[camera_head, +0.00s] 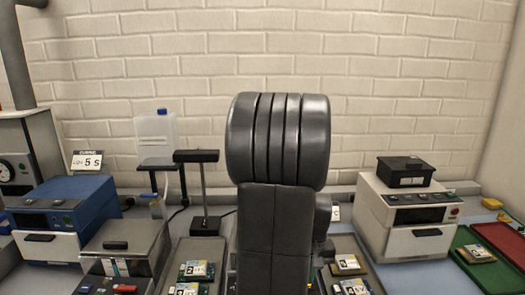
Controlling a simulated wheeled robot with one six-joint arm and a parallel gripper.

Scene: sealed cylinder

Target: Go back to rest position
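My own dark grey arm (277,145) stands upright in the middle of the view, with a wide ribbed round joint at its top. It hides the centre of the workbench behind it. My gripper is not visible in this view, so neither its opening nor anything in it can be seen.
A blue-and-white machine (62,215) and a grey lidded box (125,243) stand at left. A white machine (408,217) bearing a black bin (405,171) is at right, beside green and red trays (495,272). Small boards (197,270) lie in trays on both sides of my arm.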

